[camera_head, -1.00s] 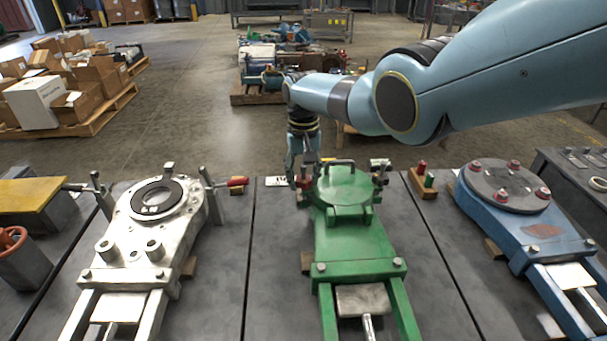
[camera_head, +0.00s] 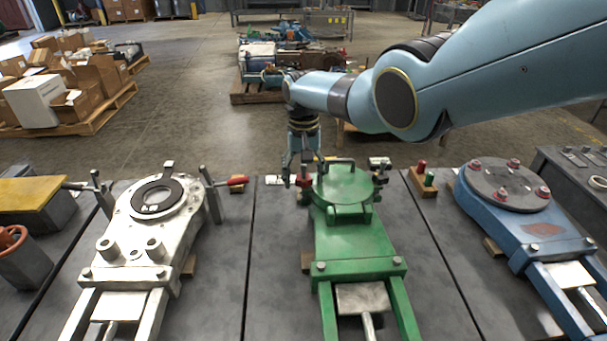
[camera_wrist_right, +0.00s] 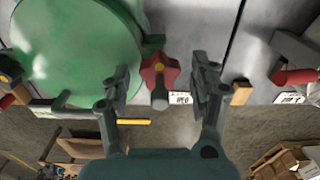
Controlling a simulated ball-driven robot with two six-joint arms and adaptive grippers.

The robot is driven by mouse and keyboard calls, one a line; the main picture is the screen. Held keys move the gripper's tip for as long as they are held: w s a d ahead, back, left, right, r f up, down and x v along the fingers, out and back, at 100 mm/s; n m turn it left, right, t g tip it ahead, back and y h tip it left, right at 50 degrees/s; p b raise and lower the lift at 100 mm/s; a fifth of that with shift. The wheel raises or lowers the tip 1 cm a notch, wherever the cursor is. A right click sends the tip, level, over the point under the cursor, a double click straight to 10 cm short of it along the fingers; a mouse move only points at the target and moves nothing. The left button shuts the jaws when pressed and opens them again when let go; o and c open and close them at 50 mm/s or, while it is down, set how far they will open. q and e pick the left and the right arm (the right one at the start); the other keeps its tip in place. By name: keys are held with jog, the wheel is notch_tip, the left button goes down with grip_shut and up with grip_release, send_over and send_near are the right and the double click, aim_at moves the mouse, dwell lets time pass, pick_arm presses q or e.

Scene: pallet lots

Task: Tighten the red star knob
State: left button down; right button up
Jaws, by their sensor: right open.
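The red star knob (camera_head: 304,181) sits at the left edge of the round lid on the green valve body (camera_head: 350,238). In the right wrist view the knob (camera_wrist_right: 160,67) has a yellow centre and a grey stem end pointing toward my palm. My right gripper (camera_head: 304,174) is over the knob, reaching down from behind the lid. In the wrist view the right gripper (camera_wrist_right: 161,82) is open, with one finger on each side of the knob and a visible gap to each. My left gripper is not in view.
A white valve (camera_head: 150,235) stands to the left and a blue valve (camera_head: 520,225) to the right on the dark bench. The green lid has a handle (camera_head: 338,161) close to my right fingers. A wooden block with red and green pieces (camera_head: 422,183) is right of the lid.

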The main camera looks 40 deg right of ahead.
notch_tip(320, 180, up, 12)
dwell(0.6)
dwell(0.5)
